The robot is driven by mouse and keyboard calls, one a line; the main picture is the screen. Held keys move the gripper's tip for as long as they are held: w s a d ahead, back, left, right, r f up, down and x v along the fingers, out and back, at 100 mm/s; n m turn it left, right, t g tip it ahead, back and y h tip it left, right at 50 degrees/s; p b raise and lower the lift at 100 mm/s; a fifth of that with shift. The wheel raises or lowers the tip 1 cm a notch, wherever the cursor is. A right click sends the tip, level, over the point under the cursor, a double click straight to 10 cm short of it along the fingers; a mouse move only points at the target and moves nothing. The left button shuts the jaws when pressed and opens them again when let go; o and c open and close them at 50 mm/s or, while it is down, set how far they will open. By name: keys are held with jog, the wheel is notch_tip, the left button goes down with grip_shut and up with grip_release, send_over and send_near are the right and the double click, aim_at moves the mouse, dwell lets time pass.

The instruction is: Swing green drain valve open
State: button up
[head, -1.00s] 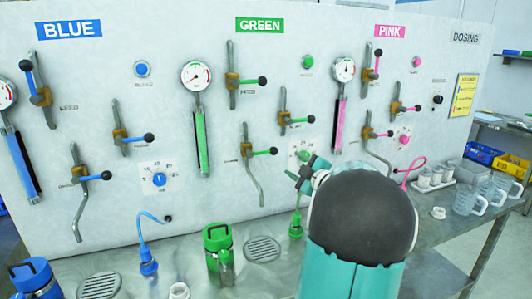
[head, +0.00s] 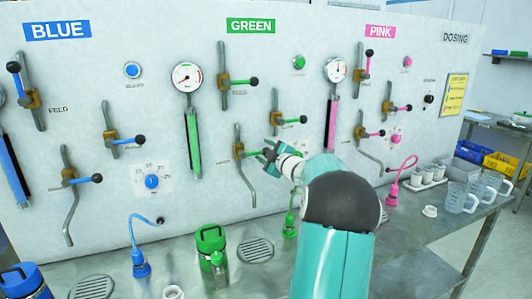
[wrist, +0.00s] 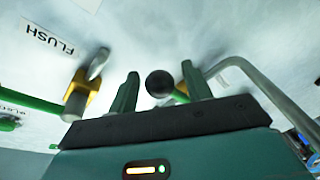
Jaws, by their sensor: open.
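The green drain valve (head: 238,154) is the lower-left valve in the green section, with a brass body on a bent grey pipe (head: 246,185). Its green lever points right, across the pipe. My gripper (head: 268,152) is at the lever's right end and hides the knob in the head view. In the wrist view, a black ball knob (wrist: 160,83) lies between the open fingers of my gripper (wrist: 160,80), with gaps on both sides. The brass body behind it is partly covered by the right finger. The bent pipe (wrist: 255,80) runs past on the right.
The FLUSH valve (wrist: 81,94) is just left of my fingers in the wrist view; it also shows in the head view (head: 276,121). Below stand a green bottle (head: 211,240) and a green hose fitting (head: 290,226). Blue valves are left, pink valves right.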

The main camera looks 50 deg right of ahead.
grip_shut()
